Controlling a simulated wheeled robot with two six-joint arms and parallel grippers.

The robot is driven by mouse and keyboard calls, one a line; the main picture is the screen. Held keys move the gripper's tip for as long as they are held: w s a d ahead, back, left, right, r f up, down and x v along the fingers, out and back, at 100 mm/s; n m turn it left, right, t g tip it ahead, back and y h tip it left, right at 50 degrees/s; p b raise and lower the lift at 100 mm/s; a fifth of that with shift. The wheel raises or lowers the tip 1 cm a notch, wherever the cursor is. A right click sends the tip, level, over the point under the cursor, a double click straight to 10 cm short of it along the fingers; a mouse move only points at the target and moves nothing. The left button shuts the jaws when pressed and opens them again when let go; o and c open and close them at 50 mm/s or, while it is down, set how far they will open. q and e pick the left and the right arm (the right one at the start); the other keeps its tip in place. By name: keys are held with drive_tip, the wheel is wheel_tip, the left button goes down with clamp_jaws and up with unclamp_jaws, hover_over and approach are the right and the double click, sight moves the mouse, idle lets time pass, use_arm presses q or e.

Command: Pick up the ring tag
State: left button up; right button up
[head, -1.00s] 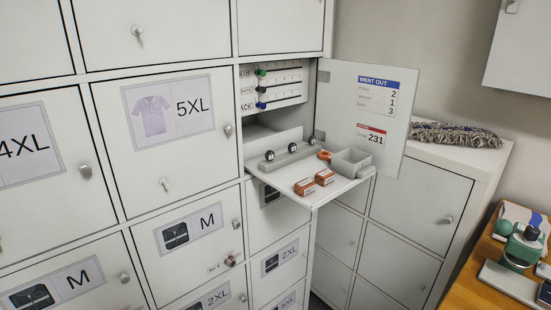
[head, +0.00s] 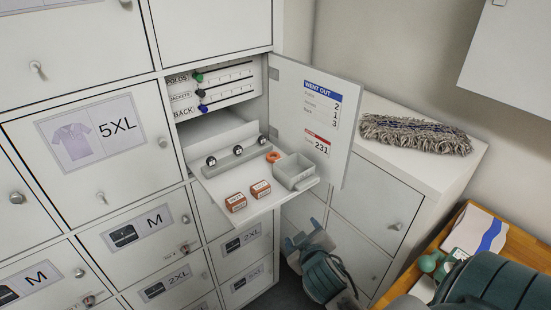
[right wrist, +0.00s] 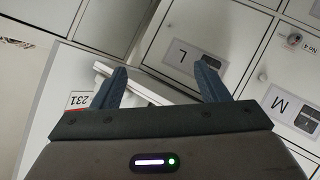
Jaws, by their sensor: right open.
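The ring tag (head: 273,157), a small orange ring, lies on the fold-down shelf (head: 217,194) of the open locker in the head view. It is beside the small grey open box (head: 294,171) and near the grey bar with black-and-silver knobs (head: 237,159). My right gripper (head: 301,236) is open and empty, below and in front of the shelf's right corner, apart from the ring tag. The right wrist view shows its two blue fingers spread (right wrist: 163,78), with nothing seen between them. The ring tag cannot be made out there. My left gripper is not in view.
Two orange-and-white boxes (head: 248,195) sit on the shelf's front part. The open locker door (head: 319,110) stands to the shelf's right. A mop head (head: 415,134) lies on the low cabinet. A wooden desk (head: 462,226) is at right. Shut lockers fill the left.

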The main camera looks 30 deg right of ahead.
drive_tip(key=w+a+r+n+t+y, duration=0.1)
drive_tip(key=w+r+n+t, duration=0.35)
drive_tip(key=r, duration=0.55)
drive_tip(key=w+a+r+n+t+y, duration=0.1)
drive_tip(key=w+r+n+t, duration=0.2)
drive_tip(key=w+r+t, duration=0.45)
drive_tip(key=w+a+r+n+g+y, duration=0.25)
drive_tip(key=a+n+y, duration=0.25)
drive_tip(key=n+y, duration=0.4)
drive_tip(key=w+a+r+n+g+y, duration=0.1)
drive_tip(key=a+r+n+g+y, duration=0.25)
drive_tip(key=a+n+y, duration=0.6)
drive_tip(key=n+g+h, duration=0.5)
drive_tip(key=g+h, duration=0.9)
drive_tip(key=h, duration=0.2)
approach(275, 158)
drive_tip(key=shift+t, duration=0.3)
drive_tip(key=b+x, duration=0.4)
drive_tip(key=b, duration=0.4)
drive_tip(key=shift+w+d+f+b, duration=0.1)
drive_tip(key=shift+f+b, duration=0.3)
drive_tip(key=shift+w+f, duration=0.1)
drive_tip(key=shift+w, duration=0.1)
drive_tip(key=shift+p+x, duration=0.9)
drive_tip(key=shift+x, duration=0.35)
drive_tip(key=shift+w+d+f, duration=0.1)
drive_tip(key=shift+w+f, duration=0.15)
drive_tip(key=shift+f, duration=0.05)
